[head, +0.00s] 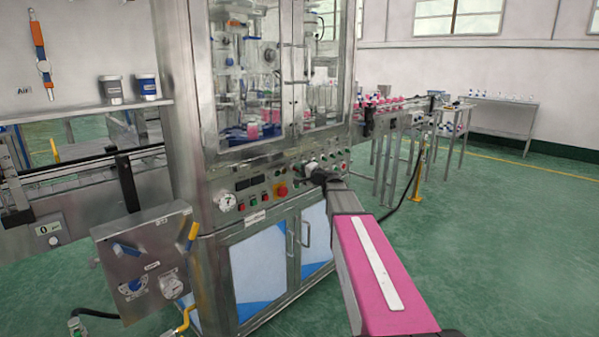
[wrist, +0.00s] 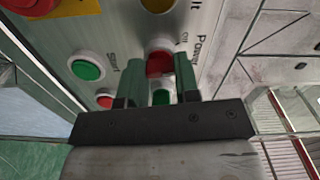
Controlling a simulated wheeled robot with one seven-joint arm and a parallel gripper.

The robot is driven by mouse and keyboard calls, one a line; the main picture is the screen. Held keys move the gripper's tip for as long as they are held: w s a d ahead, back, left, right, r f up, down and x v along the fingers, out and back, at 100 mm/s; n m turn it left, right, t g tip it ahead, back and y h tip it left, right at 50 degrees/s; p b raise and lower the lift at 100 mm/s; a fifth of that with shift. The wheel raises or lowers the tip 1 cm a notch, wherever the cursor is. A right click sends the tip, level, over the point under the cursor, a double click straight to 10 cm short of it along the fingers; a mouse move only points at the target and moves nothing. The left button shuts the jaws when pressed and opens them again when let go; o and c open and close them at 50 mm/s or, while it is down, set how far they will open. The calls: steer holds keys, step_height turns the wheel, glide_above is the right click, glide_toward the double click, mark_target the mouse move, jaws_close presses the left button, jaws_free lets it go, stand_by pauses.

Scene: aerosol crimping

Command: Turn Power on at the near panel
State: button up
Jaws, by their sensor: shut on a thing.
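The near panel (head: 262,192) is a metal strip of dials and buttons across the front of the machine cabinet. My arm reaches to its right part, and my gripper (head: 318,175) is at the panel face there. In the wrist view, my gripper (wrist: 160,84) has its dark fingers on both sides of the Power control, shut on it. A red part of the Power control (wrist: 158,62) shows between the fingers, beside the printed word "Power". A green part shows lower down. The gripper base hides some of the panel, and I cannot tell the control's setting.
A green start button (wrist: 88,67) and a yellow button (wrist: 158,4) are close by on the panel. A red emergency stop (head: 282,190) is left of my gripper. A grey control box (head: 148,262) juts out at the lower left. Green floor is open on the right.

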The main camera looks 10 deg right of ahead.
steer(key=shift+m, duration=3.8)
steer(key=o, duration=0.9)
steer(key=shift+s+d, duration=0.1)
steer(key=v, duration=1)
steer(key=shift+s+d, duration=0.15)
steer(key=shift+s, duration=0.1)
steer(key=shift+f, duration=0.1)
